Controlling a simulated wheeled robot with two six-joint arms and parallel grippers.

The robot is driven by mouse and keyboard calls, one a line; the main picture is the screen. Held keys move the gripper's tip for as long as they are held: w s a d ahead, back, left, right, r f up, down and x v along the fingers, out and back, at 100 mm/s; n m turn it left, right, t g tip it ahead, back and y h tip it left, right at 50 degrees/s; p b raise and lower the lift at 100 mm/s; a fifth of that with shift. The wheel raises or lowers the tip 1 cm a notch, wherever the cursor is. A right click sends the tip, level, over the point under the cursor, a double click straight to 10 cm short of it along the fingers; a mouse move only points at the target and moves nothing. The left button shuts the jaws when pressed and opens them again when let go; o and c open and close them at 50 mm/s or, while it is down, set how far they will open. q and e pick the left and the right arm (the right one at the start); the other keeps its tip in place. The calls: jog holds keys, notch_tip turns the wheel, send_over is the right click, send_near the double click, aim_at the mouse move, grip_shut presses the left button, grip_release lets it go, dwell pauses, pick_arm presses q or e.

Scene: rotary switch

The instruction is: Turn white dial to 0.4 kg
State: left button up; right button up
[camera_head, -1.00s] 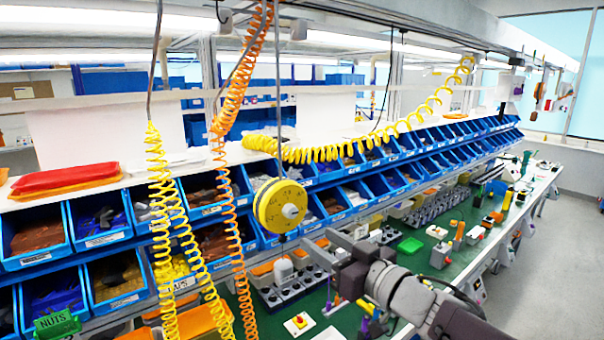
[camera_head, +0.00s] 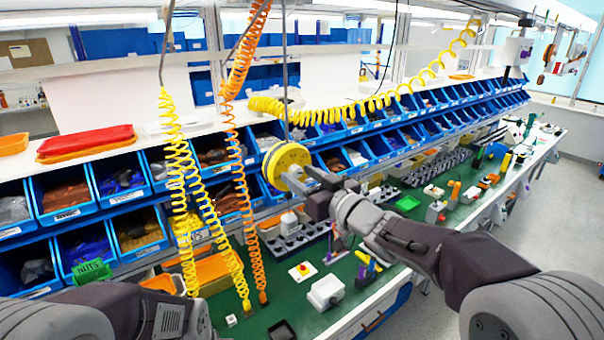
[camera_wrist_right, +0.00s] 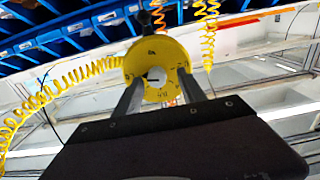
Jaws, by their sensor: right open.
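The white dial (camera_head: 294,177) is at the centre of a round yellow housing (camera_head: 281,157) that hangs above the bench. In the right wrist view the white dial (camera_wrist_right: 155,76) faces the camera, with a small dark mark at its left. The yellow housing (camera_wrist_right: 150,50) carries small dark markings that are too blurred to read. My right gripper (camera_head: 303,182) is open at the front of the dial. In the wrist view its two fingers (camera_wrist_right: 158,90) stand on either side of the dial; contact cannot be told. My left gripper is out of view.
A yellow coiled hose (camera_head: 330,112) runs right from near the housing. Yellow and orange coils (camera_head: 240,170) hang to its left. Rows of blue bins (camera_head: 140,232) stand behind. The green bench (camera_head: 290,322) below holds a white box (camera_head: 326,292) and small parts.

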jog(key=shift+w+f, duration=0.1)
jog(key=shift+w, duration=0.15)
jog(key=shift+c, duration=0.6)
jog(key=shift+w+d+f, duration=0.1)
jog(key=shift+w, duration=0.1)
jog(key=c, duration=0.5)
grip_shut()
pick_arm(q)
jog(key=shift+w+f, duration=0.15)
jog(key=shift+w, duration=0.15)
pick_arm(e)
jog(key=shift+s, duration=0.1)
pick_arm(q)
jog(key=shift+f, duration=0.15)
